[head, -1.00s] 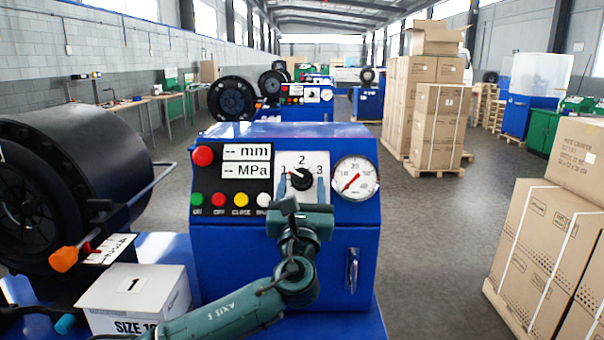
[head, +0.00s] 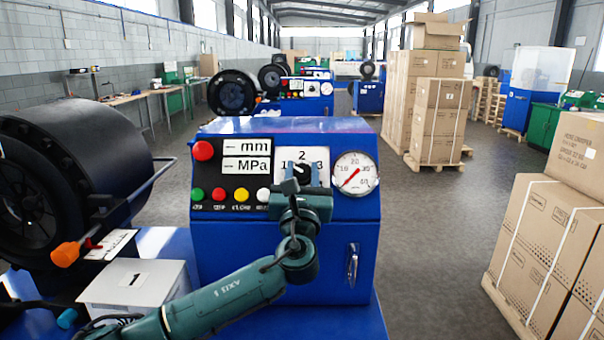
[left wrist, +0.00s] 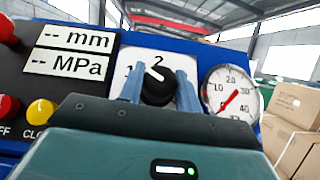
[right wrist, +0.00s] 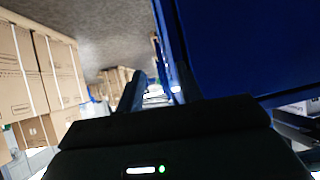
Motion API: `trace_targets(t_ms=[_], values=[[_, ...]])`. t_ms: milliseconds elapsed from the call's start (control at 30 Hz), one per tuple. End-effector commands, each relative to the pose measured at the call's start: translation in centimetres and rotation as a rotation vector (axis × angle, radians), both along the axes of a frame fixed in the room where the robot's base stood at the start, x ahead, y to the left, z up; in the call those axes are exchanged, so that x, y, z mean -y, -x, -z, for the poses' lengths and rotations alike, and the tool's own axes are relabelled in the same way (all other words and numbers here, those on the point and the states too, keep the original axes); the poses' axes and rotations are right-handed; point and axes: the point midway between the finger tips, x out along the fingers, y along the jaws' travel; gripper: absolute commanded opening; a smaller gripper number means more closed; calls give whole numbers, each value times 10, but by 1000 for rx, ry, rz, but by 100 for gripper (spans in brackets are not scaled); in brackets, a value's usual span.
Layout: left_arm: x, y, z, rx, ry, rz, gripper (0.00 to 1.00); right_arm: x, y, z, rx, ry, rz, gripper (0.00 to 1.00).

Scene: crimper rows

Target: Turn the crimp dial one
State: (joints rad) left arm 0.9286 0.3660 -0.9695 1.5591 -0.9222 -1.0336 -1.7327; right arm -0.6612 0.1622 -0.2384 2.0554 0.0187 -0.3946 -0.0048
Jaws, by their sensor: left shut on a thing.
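The crimp dial (head: 302,172) is a black knob on a white plate marked 1, 2 and 3, on the front of the blue control cabinet (head: 330,235). In the left wrist view the dial (left wrist: 158,88) shows a white pointer aimed up and left, between 1 and 2. My left gripper (left wrist: 159,92) is shut on the dial, one finger on each side; in the head view the gripper (head: 301,183) hides its lower part. My right gripper (right wrist: 160,92) is open and empty beside a blue surface, seen only in the right wrist view.
The pressure gauge (head: 354,173) sits right of the dial. A white box (head: 140,285) and the black crimper head (head: 70,180) stand left. Cartons (head: 545,250) stand right, across open floor.

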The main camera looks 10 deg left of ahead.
Motion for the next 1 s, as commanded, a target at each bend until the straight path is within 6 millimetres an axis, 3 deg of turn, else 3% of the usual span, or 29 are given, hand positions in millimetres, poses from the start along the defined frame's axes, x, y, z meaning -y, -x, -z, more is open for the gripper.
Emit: trace_targets(t_ms=[100,467,1000], values=[[0,0,0,0,-1,-1,11,0,0,-1,3,-2,1,36],[1,0,2,10,49,-33,11,-2,3,6,-4,-4,-2,36],[3,-1,1,80,409,-279,11,-11,-1,10,43,-22,-31,36]])
